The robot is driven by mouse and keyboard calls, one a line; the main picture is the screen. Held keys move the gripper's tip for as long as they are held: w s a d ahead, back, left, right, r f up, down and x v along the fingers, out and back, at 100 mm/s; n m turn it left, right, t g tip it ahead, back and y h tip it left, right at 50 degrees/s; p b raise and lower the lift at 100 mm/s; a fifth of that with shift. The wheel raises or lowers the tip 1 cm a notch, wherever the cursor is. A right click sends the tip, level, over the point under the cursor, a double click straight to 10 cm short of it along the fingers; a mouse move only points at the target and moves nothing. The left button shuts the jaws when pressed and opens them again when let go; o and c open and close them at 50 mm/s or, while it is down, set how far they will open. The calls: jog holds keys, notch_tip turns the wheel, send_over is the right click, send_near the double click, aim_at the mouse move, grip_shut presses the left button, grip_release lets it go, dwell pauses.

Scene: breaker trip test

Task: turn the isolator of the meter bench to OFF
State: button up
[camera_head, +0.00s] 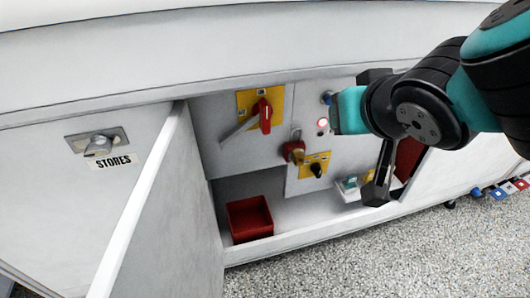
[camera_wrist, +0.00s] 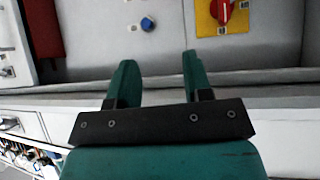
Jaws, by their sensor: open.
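Inside the open bay, a red rotary handle (camera_head: 262,113) stands about upright on a yellow plate (camera_head: 243,101). It also shows at the top of the wrist view (camera_wrist: 221,10). Lower right, a black knob (camera_head: 317,169) sits on a second yellow plate (camera_head: 304,169). The small labels are unreadable, so I cannot tell which switch is the meter bench's isolator. My gripper (camera_wrist: 160,62) is open, with nothing between its fingers. In the head view it is right of the red handle, and its fingers are mostly hidden by the arm.
A red and brass padlock-like piece (camera_head: 294,152) hangs between the switches. A lamp (camera_head: 322,122) glows beside a blue button (camera_head: 327,98). A red bin (camera_head: 250,220) sits on the bay floor. The open door (camera_head: 150,205) juts out left, beside a panel marked STORES (camera_head: 114,161).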

jog(key=a+f+t+y+b, duration=0.1)
jog(key=a+f+t+b, duration=0.3)
jog(key=f+b, duration=0.5)
jog(key=n+t+y+b, duration=0.2)
jog(key=t+y+b, duration=0.1)
jog(key=b, duration=0.1)
send_near(267, 115)
jog(key=p+x, duration=0.9)
jog(key=x, duration=0.1)
jog(key=shift+w+a+f+p, duration=0.15)
jog(key=shift+w+p, duration=0.15)
jog(key=shift+w, duration=0.25)
grip_shut()
